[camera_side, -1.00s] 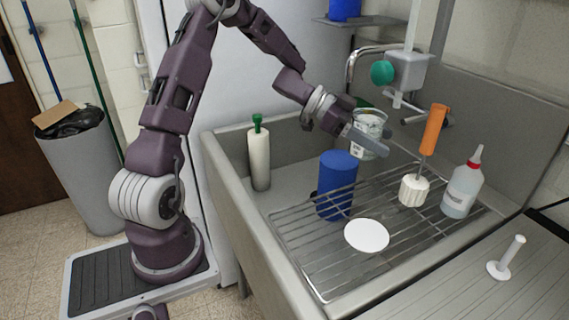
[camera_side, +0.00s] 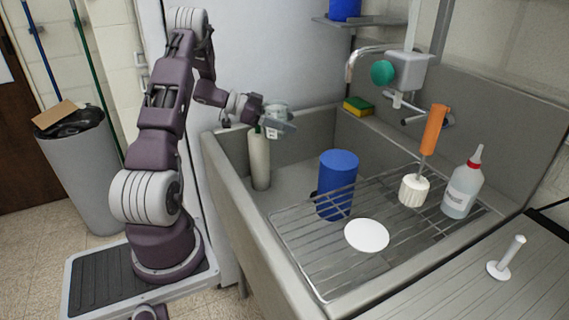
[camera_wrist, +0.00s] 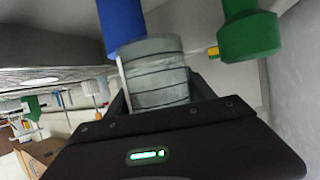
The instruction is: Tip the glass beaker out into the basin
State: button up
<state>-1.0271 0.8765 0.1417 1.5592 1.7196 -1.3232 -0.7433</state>
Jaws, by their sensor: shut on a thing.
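The glass beaker (camera_side: 277,110) is clear with pale markings. My gripper (camera_side: 281,127) is shut on it and holds it up at the left end of the basin, close to the green-topped bottle. In the wrist view the beaker (camera_wrist: 156,72) sits between the fingers, with dark bands around its wall. Its tilt is hard to judge, and its contents cannot be made out. The grey basin (camera_side: 222,185) lies below and to the right, with a wire rack (camera_side: 300,245) over its near right part.
A white bottle with a green top (camera_side: 259,158) stands just below the beaker. A blue cylinder (camera_side: 338,185), white disc (camera_side: 367,235), orange-handled brush (camera_side: 433,130) and squeeze bottle (camera_side: 462,188) are on the right. A sponge (camera_side: 358,106) lies on the back ledge beneath the faucet (camera_side: 350,72).

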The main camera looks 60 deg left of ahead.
aim_at(282, 138)
jog(key=shift+d, duration=0.15)
jog(key=shift+s+d+f+m+y, duration=0.1)
jog(key=shift+d+f+m+y, duration=0.25)
jog(key=shift+m+y, duration=0.2)
jog(key=f, duration=0.1)
jog(key=d+f+m+y, duration=0.1)
jog(key=f, duration=0.1)
jog(key=shift+s+f, duration=0.15)
jog(key=shift+f, duration=0.1)
jog(key=shift+d+f+m, duration=0.15)
jog(key=shift+f+m, duration=0.1)
jog(key=shift+m, duration=0.2)
jog(key=shift+s+d+r+m+t+y, duration=0.1)
jog(key=shift+d+r+m+t+y, duration=0.25)
jog(key=shift+m+y, duration=0.5)
jog(key=shift+s+d+r+m+t+y, duration=0.15)
jog(key=shift+d+r+m+t+y, duration=0.25)
jog(key=shift+m, duration=0.6)
jog(key=shift+s+d+r+m+t+y, duration=0.15)
jog(key=shift+d+m+t+y, duration=0.15)
jog(key=shift+m+y, duration=0.6)
jog(key=shift+r+m+t, duration=0.25)
jog(key=shift+r+m, duration=0.1)
jog(key=shift+m, duration=0.2)
jog(key=shift+s+d+r+m+t+y, duration=0.15)
jog(key=shift+d+r+m+t+y, duration=0.15)
jog(key=shift+d+r+m, duration=0.25)
